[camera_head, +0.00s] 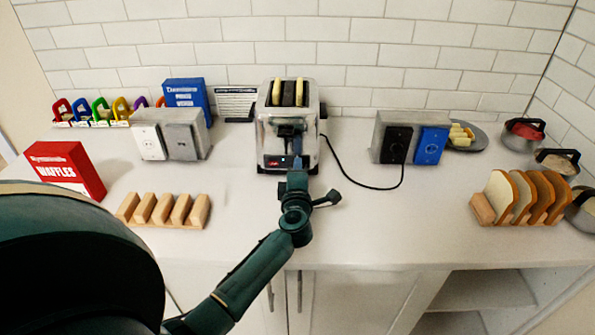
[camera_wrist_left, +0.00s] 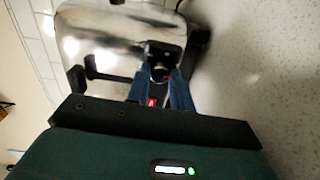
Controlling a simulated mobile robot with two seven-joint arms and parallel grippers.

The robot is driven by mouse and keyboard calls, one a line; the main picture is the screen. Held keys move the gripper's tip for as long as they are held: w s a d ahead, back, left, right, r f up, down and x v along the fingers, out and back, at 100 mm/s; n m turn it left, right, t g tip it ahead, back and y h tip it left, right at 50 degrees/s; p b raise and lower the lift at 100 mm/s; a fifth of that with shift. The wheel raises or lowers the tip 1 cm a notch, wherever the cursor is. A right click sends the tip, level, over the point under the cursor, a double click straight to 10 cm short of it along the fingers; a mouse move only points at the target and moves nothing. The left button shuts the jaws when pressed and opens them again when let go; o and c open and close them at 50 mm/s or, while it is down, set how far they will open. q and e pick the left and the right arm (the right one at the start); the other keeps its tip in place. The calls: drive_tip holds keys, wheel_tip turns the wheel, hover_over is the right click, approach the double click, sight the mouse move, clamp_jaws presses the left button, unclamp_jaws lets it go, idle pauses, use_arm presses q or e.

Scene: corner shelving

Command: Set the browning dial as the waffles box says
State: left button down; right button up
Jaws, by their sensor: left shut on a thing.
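The chrome toaster (camera_head: 312,125) stands against the back wall with pale slices in its slots. My left gripper (camera_head: 291,130) is at the toaster's front face, its blue fingers shut on a small round part that I take to be the browning dial (camera_wrist_left: 160,72). The fingers hide most of the dial, and its setting cannot be read. A small red display shows low on the toaster front, beside the fingers. The red waffles box (camera_head: 70,168) stands at the left; its large title reads, but its small print does not. My right gripper is not in view.
A blue box (camera_head: 186,93) and a black-and-white card (camera_head: 236,103) stand at the back left. Grey outlet boxes (camera_head: 185,135) flank the toaster; its cord runs right. An empty wooden rack (camera_head: 165,212) is front left, a rack of bread (camera_head: 535,195) right.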

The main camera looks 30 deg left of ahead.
use_arm(q)
drive_tip(key=m, duration=0.5)
drive_tip(key=shift+f+m+y, duration=0.15)
drive_tip(key=shift+m+y, duration=0.15)
drive_tip(key=shift+m, duration=0.1)
idle(0.4)
drive_tip(key=c, duration=1.2)
unclamp_jaws()
drive_tip(key=v, duration=1.2)
drive_tip(key=shift+d, duration=0.1)
drive_tip(key=shift+s+d+r, duration=0.2)
drive_tip(key=shift+s+d, duration=0.1)
drive_tip(key=shift+s, duration=0.15)
